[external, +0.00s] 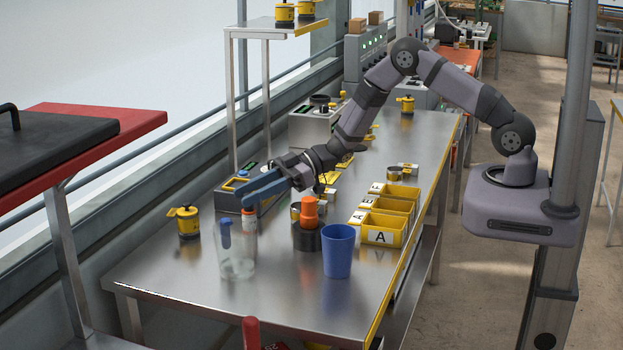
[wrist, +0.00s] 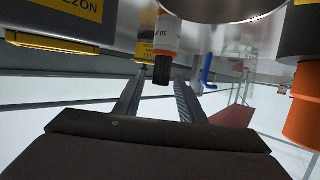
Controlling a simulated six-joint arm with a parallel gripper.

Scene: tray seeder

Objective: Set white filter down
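The white filter (external: 249,223) is a small upright cylinder with orange bands, standing near the glass jar, which partly hides its foot in the external view. In the wrist view, which looks inverted, the white filter (wrist: 164,38) shows its dark cap between and just beyond my fingertips. My gripper (external: 246,199) reaches down from the right with long blue fingers just above the filter. The two fingers of my gripper (wrist: 158,78) are apart, with a gap on each side of the cap. I cannot tell what the filter's foot rests on.
The glass jar (external: 236,262) with a blue item stands in front. A yellow device (external: 188,226) stands left on the steel table (external: 170,275).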

